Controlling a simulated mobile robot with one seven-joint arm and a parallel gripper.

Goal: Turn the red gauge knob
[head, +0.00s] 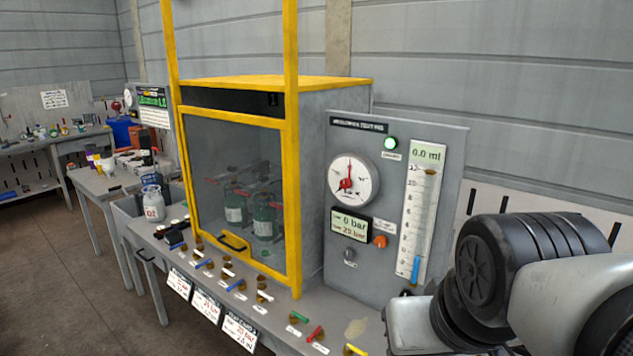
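A round white gauge (361,172) is mounted on the upright grey panel (397,255) right of the yellow-framed cabinet. A small red piece (346,184) sits at the centre of the gauge; whether it is a knob or only a needle hub is too small to tell. My arm shows at the lower right, in front of the panel's lower right side. My gripper is outside the picture, and nothing of mine touches the gauge.
The cabinet (294,180) holds green cylinders (264,215) behind its door. The panel also has a display (351,225), an orange button (380,242) and a tube scale (422,205). Several coloured valve levers, one red (315,333), line the bench front. Floor (70,270) at left is clear.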

